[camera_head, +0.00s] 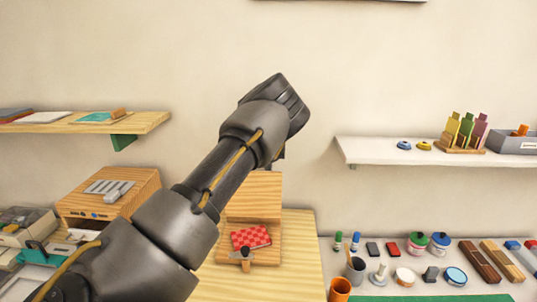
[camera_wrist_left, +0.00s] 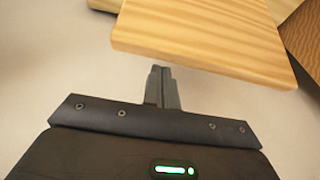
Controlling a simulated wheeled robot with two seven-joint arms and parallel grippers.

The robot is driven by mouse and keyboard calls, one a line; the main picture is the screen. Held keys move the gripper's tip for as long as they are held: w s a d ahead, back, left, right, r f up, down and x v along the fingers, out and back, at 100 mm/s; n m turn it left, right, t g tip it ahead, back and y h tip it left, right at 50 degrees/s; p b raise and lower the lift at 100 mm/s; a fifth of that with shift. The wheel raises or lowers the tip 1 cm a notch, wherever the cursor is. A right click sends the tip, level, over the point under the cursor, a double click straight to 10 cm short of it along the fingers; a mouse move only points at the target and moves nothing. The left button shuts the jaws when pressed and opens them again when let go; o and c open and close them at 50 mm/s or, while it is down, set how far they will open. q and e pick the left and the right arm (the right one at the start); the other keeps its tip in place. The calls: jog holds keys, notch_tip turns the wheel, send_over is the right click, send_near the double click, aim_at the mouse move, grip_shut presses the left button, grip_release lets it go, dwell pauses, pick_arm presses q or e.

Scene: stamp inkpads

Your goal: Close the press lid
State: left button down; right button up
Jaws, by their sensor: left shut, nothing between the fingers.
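The wooden press stands on the wooden table behind my left arm. Its lid (camera_head: 254,196) is raised upright at the back, partly hidden by my arm. Its base (camera_head: 270,256) lies flat, with a red checkered piece (camera_head: 251,237) on it and a dark-knobbed wooden part at its front. My left gripper (camera_wrist_left: 162,88) is shut and empty. In the left wrist view its fingertips are close to the edge of a wooden board (camera_wrist_left: 205,42), which looks like the lid; contact is unclear. In the head view the fingers are mostly hidden behind the wrist. My right gripper is out of view.
A right-hand counter holds ink pads, stamps, an orange cup (camera_head: 340,289) and a green mat (camera_head: 425,298). A wooden box (camera_head: 108,195) and trays stand at left. Shelves (camera_head: 150,122) (camera_head: 400,155) flank the press on the wall.

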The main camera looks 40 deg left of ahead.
pick_arm(q)
jog(key=shift+x, duration=0.9)
jog(key=shift+s, duration=0.2)
